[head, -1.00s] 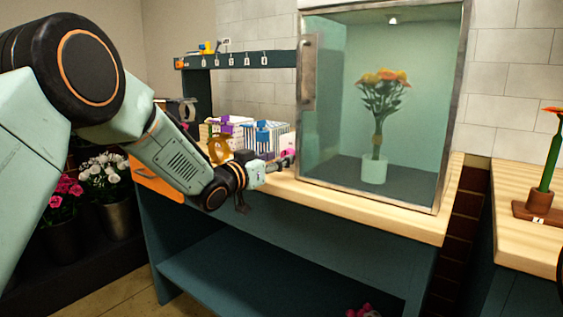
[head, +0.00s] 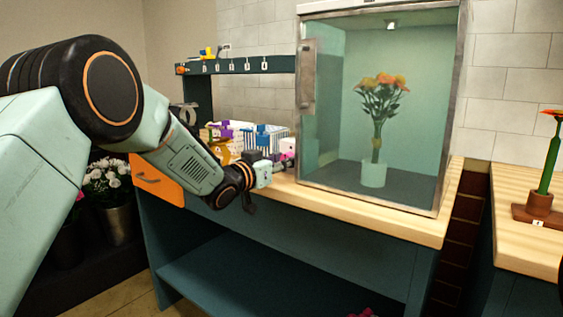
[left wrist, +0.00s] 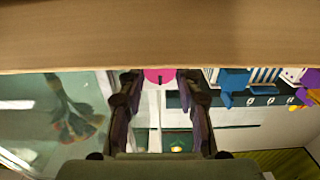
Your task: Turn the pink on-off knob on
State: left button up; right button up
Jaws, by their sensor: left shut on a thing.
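The pink on-off knob (left wrist: 160,75) shows in the left wrist view as a round pink shape between the fingertips, with a small dark mark at its lower edge. My left gripper (left wrist: 160,82) is shut on it, one dark finger on each side. In the head view my left gripper (head: 280,163) reaches over the front edge of the bench beside the glass cabinet, and a bit of the pink knob (head: 289,155) shows at its tip. The fingers hide most of the knob there, and its turn angle cannot be read. My right gripper is not in view.
The glass cabinet (head: 334,198) holds a vase with orange flowers (head: 375,120) and stands right of the gripper. Striped containers (head: 270,136) and coloured items lie behind the gripper, under a rack (head: 240,65). An orange drawer (head: 155,180) is at the left.

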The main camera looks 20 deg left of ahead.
pick_arm(q)
jog(key=shift+c, duration=0.5)
jog(key=shift+m, duration=0.4)
jog(key=m+p, duration=0.1)
jog(key=m, duration=0.2)
jog(key=shift+d, duration=0.1)
jog(key=m, duration=0.4)
jog(key=shift+f, duration=0.1)
jog(key=m, duration=0.5)
jog(key=shift+d+f, duration=0.1)
jog(key=m+b, duration=0.2)
jog(key=m, duration=0.2)
jog(key=shift+m, duration=0.7)
